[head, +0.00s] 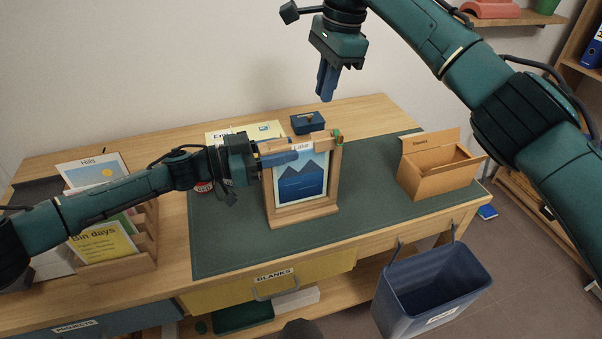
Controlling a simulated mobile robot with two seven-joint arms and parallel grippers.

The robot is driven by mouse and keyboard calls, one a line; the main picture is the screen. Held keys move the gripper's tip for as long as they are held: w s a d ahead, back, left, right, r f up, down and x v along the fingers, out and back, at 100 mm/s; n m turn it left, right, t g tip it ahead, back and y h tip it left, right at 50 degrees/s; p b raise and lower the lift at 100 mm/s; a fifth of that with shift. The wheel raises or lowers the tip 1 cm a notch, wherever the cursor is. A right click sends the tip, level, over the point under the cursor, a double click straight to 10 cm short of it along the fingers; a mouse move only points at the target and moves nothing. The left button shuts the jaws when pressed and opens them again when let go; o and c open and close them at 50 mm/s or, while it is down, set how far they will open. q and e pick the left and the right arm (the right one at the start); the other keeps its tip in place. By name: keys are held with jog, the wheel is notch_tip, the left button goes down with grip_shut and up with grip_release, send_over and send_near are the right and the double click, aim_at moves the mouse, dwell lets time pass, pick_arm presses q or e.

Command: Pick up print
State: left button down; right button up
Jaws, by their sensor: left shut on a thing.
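A print (301,187) with dark mountains and a blue lake, titled "Lake" along its top edge, stands upright in a wooden frame-like stand (304,218) on the green mat. My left gripper (291,157) reaches in from the left. Its blue fingers are shut at the upper left of the print, covering part of its top edge. The exact contact is hidden. My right gripper (326,95) hangs above and behind the stand, pointing down and apart from everything. Its blue fingers overlap in this view, so their gap cannot be judged.
The green mat (230,245) covers much of the desk. A cardboard box (436,179) stands right of the print; a small blue box (307,123) sits behind. A wooden rack (115,270) with prints stands left.

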aim_at(302, 142)
jog(key=shift+m+g+y, duration=0.5)
jog(key=shift+g, duration=0.2)
jog(key=x, duration=0.7)
jog(key=a+x, duration=0.1)
jog(key=x, duration=0.3)
jog(key=shift+s+a, duration=0.1)
jog(key=shift+s, duration=0.35)
jog(key=shift+c, duration=0.4)
jog(key=shift+f, duration=0.1)
grip_shut()
pick_arm(q)
jog(key=shift+r, duration=0.1)
pick_arm(e)
notch_tip(302, 142, up, 10)
